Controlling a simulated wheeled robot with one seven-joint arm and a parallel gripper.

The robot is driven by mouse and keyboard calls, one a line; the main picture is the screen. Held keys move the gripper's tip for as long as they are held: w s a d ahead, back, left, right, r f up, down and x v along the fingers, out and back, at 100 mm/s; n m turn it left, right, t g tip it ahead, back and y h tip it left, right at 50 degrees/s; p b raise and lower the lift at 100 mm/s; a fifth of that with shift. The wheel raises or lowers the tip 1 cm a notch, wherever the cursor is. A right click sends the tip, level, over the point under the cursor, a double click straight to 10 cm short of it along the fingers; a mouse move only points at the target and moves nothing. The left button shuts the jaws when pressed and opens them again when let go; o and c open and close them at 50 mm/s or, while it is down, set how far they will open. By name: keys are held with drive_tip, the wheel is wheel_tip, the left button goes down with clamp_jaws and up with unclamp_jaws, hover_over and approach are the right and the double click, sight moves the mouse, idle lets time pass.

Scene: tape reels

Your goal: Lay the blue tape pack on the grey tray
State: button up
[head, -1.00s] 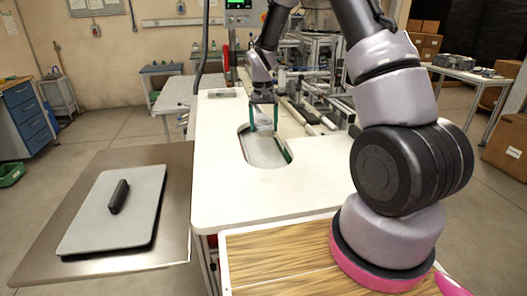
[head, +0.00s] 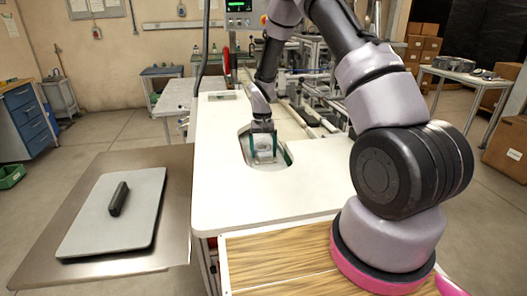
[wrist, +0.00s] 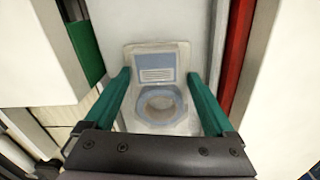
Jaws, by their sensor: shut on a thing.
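The blue tape pack (wrist: 155,105) is a pale, clear-looking pack with a blue label and a blue tape ring. In the wrist view it sits between the two green fingers of my gripper (wrist: 158,80), which is shut on it. In the head view my gripper (head: 263,160) points down into the oval opening of the white bench, and the pack is small and partly hidden there. The grey tray (head: 85,228) lies on the metal table at the left, well away from my gripper. A black bar-shaped object (head: 118,198) is on it.
The white bench top (head: 230,200) is clear between the opening and the metal table (head: 50,262). The opening's walls are close around my gripper, with a red strip (wrist: 238,45) at the right in the wrist view. Machinery stands behind.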

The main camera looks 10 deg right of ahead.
drive_tip(key=o, duration=1.2)
drive_tip(key=shift+o, duration=0.2)
wheel_tip(320, 180, up, 21)
drive_tip(key=s+d+t, duration=0.1)
drive_tip(key=s, duration=0.2)
drive_tip(key=s+d+r+m+t+y, duration=0.1)
drive_tip(key=s+d+r+t, duration=0.15)
drive_tip(key=s+r, duration=0.7)
drive_tip(key=s+d+r+t, duration=0.1)
drive_tip(key=s+r+t, duration=0.1)
drive_tip(key=s+r, duration=0.3)
drive_tip(key=s+d+r+m+t+y, duration=0.1)
drive_tip(key=s+r, duration=0.3)
drive_tip(key=s, duration=0.8)
drive_tip(key=shift+s+d+r+t, duration=0.15)
drive_tip(key=shift+s+r+t, duration=0.15)
drive_tip(key=shift+r+t, duration=0.1)
